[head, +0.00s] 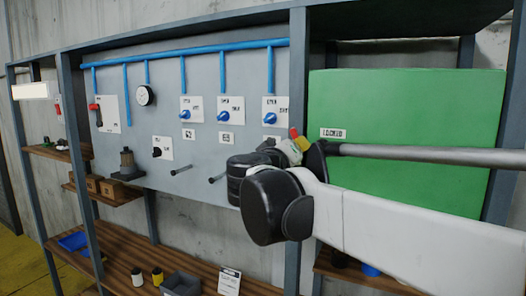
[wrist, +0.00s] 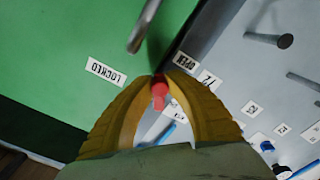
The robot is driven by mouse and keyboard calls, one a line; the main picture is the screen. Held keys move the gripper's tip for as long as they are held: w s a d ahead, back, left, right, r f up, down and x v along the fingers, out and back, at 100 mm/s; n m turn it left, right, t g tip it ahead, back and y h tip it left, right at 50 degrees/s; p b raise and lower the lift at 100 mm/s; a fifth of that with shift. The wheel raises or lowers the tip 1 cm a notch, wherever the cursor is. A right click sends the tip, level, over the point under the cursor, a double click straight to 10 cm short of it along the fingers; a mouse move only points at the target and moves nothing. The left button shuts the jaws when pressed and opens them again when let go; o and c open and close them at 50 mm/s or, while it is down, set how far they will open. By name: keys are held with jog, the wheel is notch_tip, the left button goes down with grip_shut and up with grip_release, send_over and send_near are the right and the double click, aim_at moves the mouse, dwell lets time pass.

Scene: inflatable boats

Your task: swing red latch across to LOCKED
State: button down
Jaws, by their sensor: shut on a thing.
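The red latch (wrist: 159,96) shows in the wrist view as a small red grip between my yellow fingertips. My gripper (wrist: 158,84) is shut on it, near the seam between the green panel and the grey board. A LOCKED label (wrist: 106,72) is left of the fingertips in the wrist view, on the green panel; an OPEN label (wrist: 186,62) is just to their right. In the head view the LOCKED label (head: 333,133) is right of my gripper (head: 298,140). A small red tip shows there; my wrist and arm hide the rest of the latch.
The green panel (head: 420,100) is at the right, with a grey rod (head: 430,155) across its front; a grey rod end (wrist: 143,25) is also close above the fingertips. The board (head: 210,80) carries blue pipes, valves and protruding pegs (head: 181,171). Shelves with small items are below.

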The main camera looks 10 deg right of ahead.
aim_at(312, 131)
jog(key=n, duration=0.2)
jog(key=shift+s+d+r+n, duration=0.25)
jog(key=shift+d+n, duration=0.15)
jog(key=n, duration=0.2)
jog(key=r+n, duration=0.1)
jog(key=shift+s+d+r+n, duration=0.1)
jog(key=shift+s+d+n, duration=0.15)
jog(key=shift+d+n, duration=0.1)
jog(key=n, duration=0.1)
jog(key=r+n, duration=0.1)
jog(key=n, duration=0.1)
jog(key=shift+s+d+r+p, duration=0.1)
jog(key=shift+s+d+p, duration=0.05)
jog(key=shift+p, duration=0.15)
jog(key=shift+r+n, duration=0.25)
jog(key=shift+n, duration=0.45)
jog(key=shift+r+n, duration=0.2)
jog(key=shift+n, duration=0.45)
jog(key=c, duration=1.3)
grip_release()
jog(key=shift+d, duration=0.1)
jog(key=shift+s+a, duration=0.25)
jog(key=shift+a, duration=0.05)
jog(key=v, duration=1.1)
jog(key=shift+s, duration=0.2)
